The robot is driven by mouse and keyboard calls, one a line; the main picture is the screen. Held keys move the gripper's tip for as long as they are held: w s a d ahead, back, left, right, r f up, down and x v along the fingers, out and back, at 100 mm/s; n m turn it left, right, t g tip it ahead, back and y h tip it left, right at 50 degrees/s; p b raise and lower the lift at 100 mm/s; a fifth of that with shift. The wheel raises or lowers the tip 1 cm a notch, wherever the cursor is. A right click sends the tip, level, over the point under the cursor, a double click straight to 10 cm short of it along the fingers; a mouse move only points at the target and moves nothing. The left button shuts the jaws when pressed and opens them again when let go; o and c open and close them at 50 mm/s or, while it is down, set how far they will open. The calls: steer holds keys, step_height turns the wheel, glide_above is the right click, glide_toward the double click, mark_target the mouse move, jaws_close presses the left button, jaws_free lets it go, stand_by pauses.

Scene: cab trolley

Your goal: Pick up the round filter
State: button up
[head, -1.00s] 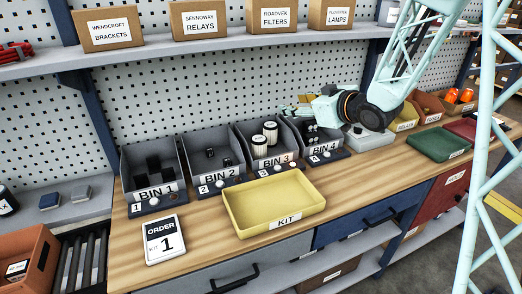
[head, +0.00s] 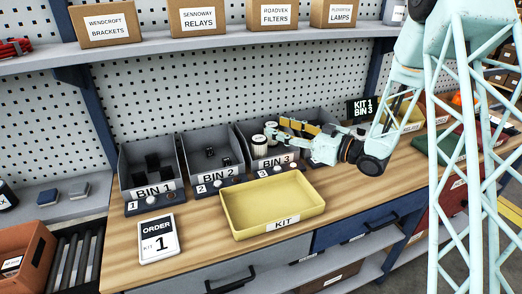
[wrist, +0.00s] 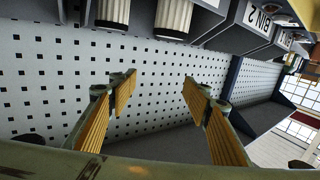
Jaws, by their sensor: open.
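Two white, ribbed round filters with dark caps stand upright in bin 3: a front one (head: 259,149) and a rear one (head: 271,131). The wrist view shows the white sides of a left filter (wrist: 113,12) and a right filter (wrist: 174,17) at its top edge. My gripper (head: 279,129) is at bin 3, its fingers pointing left, close to the rear filter; contact cannot be told in the head view. In the wrist view my gripper (wrist: 160,80) is open, with only pegboard showing between its fingers. My gripper and arm hide most of bin 4.
An empty yellow kit tray (head: 275,207) sits in front of the bins. Bin 1 (head: 152,170) and bin 2 (head: 214,157) hold dark parts. An order card (head: 159,239) lies at the left. A sign (head: 363,110) reads KIT 1 BIN 3. A shelf with boxes is above.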

steer(key=shift+s+f+y, duration=0.25)
steer(key=shift+f+y, duration=0.05)
steer(key=shift+f, duration=0.05)
stand_by(0.3)
steer(key=b, duration=0.2)
glide_toward(266, 143)
steer(key=shift+x, duration=2.15)
steer(key=shift+w+a, duration=0.35)
steer(key=shift+a, duration=0.1)
steer(key=shift+b+x, duration=0.45)
steer(key=shift+x, duration=2.65)
steer(key=shift+c, duration=0.9)
steer(key=c, duration=0.5)
